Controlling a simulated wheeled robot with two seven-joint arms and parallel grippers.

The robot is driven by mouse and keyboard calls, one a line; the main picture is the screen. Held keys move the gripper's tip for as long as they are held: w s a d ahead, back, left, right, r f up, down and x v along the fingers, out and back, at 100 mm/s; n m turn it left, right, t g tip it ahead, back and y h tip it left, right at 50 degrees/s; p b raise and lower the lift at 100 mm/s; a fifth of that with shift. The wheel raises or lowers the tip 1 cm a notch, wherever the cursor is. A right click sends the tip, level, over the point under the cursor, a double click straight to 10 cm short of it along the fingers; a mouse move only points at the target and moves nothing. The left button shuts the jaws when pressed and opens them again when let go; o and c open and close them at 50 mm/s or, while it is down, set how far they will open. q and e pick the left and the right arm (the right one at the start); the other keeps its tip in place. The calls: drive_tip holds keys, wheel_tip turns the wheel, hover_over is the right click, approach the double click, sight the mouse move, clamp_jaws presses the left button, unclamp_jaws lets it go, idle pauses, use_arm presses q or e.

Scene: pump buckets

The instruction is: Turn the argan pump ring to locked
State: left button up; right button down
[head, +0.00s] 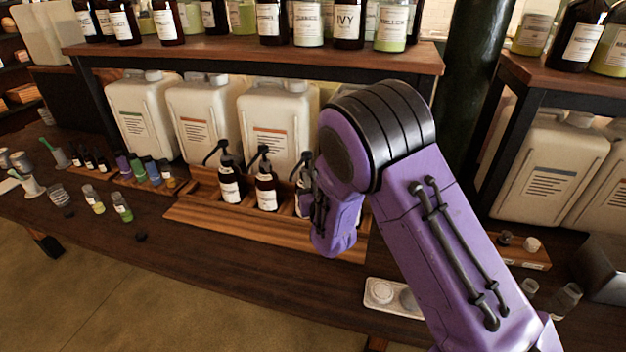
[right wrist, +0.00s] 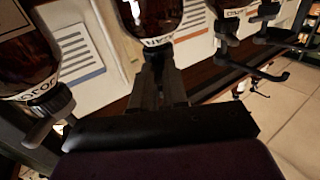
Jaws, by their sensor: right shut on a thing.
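Dark amber pump bottles with white labels and black pumps stand in a row on a wooden tray (head: 215,221) in the head view. The left one (head: 231,187), the middle one (head: 266,192) and a third (head: 303,197) show; my purple right arm partly covers the third. In the upside-down right wrist view, my right gripper (right wrist: 163,88) is shut at the neck of the centre bottle (right wrist: 152,16), on its pump ring, which the fingers mostly hide. Another bottle (right wrist: 22,65) stands left of it there. I cannot read surely which label is argan. My left gripper is not in view.
White jerrycans (head: 272,122) stand close behind the bottles, under a wooden shelf (head: 250,55) with more bottles. Small vials (head: 121,207) stand at left on the dark table. A white tray (head: 393,297) lies near the front edge. The table front at centre-left is clear.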

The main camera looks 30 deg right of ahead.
drive_tip(key=c, duration=1.1)
unclamp_jaws()
drive_tip(key=shift+c, duration=0.2)
drive_tip(key=b+v, duration=0.1)
drive_tip(key=v, duration=0.9)
drive_tip(key=shift+s+b, duration=0.25)
drive_tip(key=shift+b, duration=0.15)
drive_tip(key=shift+a, duration=0.1)
